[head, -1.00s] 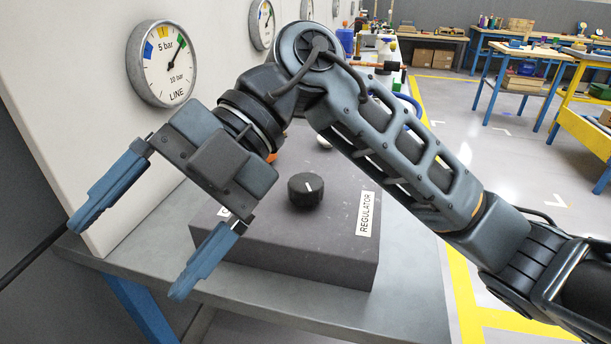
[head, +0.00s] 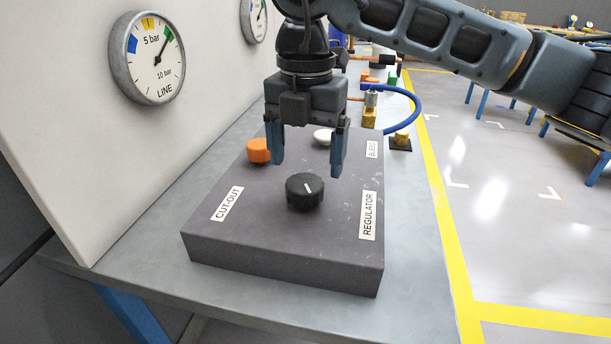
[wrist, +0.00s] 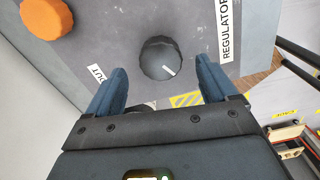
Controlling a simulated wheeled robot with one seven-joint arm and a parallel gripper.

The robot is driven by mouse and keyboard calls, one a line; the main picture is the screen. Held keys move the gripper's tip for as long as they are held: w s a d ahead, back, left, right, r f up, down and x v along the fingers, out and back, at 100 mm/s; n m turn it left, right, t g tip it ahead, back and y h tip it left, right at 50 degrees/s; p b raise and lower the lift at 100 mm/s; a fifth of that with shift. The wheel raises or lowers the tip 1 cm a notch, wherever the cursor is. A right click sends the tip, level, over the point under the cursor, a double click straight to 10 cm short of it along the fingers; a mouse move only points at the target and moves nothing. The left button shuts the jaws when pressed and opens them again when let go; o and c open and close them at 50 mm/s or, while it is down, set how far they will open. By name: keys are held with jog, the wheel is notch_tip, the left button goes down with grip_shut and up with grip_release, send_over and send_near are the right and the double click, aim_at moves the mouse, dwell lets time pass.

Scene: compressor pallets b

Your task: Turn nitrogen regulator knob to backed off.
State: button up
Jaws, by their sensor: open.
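The black regulator knob (head: 305,191) sits on top of the dark grey block (head: 281,258), with a white pointer line on its top. The label "REGULATOR" (head: 368,215) is to its right. My gripper (head: 307,170) is open and points down, its blue fingers apart and empty. It is above and appears a little behind the knob in the head view. The pointer there slants to the lower right. The line pressure gauge (head: 147,58) has its needle toward the green mark.
An orange knob (head: 259,150) and a white knob (head: 323,136) stand behind on the same block. Labels read "CUT-OUT" (head: 227,203) and "BLEED" (head: 372,149). A white panel (head: 62,130) rises at left. A blue hose (head: 412,101) and fittings lie behind. The bench front is clear.

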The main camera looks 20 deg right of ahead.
aim_at(306, 180)
jog(key=shift+f, duration=2.3)
jog(key=c, duration=1.1)
